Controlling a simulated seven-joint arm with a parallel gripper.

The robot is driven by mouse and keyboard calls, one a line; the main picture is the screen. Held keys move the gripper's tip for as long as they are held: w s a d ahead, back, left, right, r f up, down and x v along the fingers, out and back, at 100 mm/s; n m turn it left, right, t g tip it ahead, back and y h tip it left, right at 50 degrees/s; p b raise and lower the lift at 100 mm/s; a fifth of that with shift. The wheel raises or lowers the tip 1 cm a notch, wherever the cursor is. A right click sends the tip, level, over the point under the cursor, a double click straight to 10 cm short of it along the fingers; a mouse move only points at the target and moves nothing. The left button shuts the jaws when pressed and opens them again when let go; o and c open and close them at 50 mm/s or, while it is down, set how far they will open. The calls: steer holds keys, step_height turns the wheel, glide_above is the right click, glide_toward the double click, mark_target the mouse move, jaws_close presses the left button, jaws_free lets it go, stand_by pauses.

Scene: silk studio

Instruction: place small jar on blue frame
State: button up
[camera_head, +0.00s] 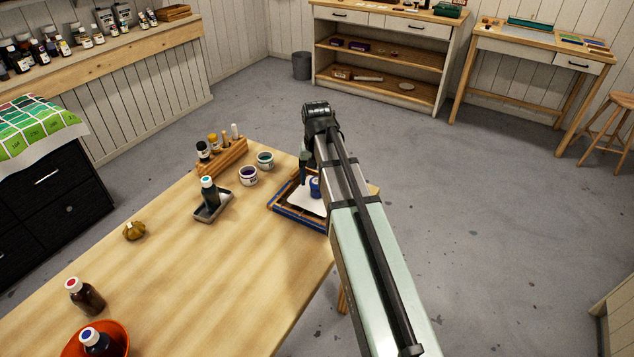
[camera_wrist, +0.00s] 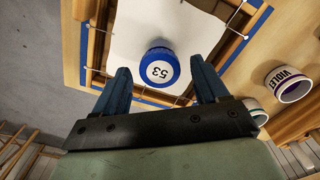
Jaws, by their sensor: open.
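The small jar (camera_wrist: 159,67) has a blue lid with a white label reading 53. It stands on the white cloth inside the blue frame (camera_wrist: 155,101). In the head view the jar (camera_head: 315,187) shows as a blue shape on the white sheet, partly behind my arm, and the frame (camera_head: 283,211) lies at the table's far right end. My gripper (camera_wrist: 163,82) is open, with one blue finger on each side of the jar in the picture and visible gaps between. In the head view my arm hides part of the frame.
A violet jar (camera_head: 248,176) and a green-topped jar (camera_head: 265,160) stand just left of the frame. Behind them is a wooden rack (camera_head: 222,158) with bottles. A bottle (camera_head: 209,192) sits in a small grey tray (camera_head: 225,204). The table's middle (camera_head: 215,260) is clear.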

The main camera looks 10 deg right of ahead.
mark_target(317, 181)
step_height(317, 181, up, 10)
steer(key=shift+f, duration=0.25)
